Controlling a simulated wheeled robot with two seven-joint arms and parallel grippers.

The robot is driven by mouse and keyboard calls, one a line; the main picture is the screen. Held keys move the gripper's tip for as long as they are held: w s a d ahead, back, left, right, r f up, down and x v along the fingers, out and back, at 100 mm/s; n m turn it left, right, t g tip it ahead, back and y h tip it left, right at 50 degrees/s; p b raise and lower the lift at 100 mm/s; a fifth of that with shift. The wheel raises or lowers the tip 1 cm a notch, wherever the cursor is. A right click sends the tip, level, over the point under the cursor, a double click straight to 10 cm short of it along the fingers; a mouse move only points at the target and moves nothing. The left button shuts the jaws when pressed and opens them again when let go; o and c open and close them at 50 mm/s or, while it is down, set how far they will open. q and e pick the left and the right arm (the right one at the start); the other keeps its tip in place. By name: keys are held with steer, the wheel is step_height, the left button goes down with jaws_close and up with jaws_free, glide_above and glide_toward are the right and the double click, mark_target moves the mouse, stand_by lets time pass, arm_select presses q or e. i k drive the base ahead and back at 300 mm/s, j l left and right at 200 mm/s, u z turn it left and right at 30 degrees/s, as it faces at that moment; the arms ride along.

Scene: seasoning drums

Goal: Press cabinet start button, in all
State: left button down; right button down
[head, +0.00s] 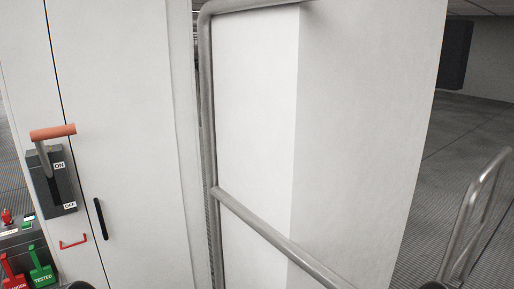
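A pale grey cabinet (120,150) stands at the left. On its front is a dark switch box (62,195) marked ON at the top and OFF at the bottom. Its lever, with an orange grip (52,132), points up on the ON side. At the lower left edge a dark panel (12,238) carries a red knob-like control (7,216) and a small green piece (28,217). I cannot tell which control is the start button. Neither of my grippers shows; small dark shapes at the bottom edge are too cut off to identify.
A red tag (12,274) and a green TESTED tag (41,270) hang below the panel. A metal railing (208,120) stands before a white pillar (350,130) in the middle. Another rail (474,215) is at the right, with open grated floor (455,150) behind it.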

mark_target(25, 225)
steer(key=u, duration=1.5)
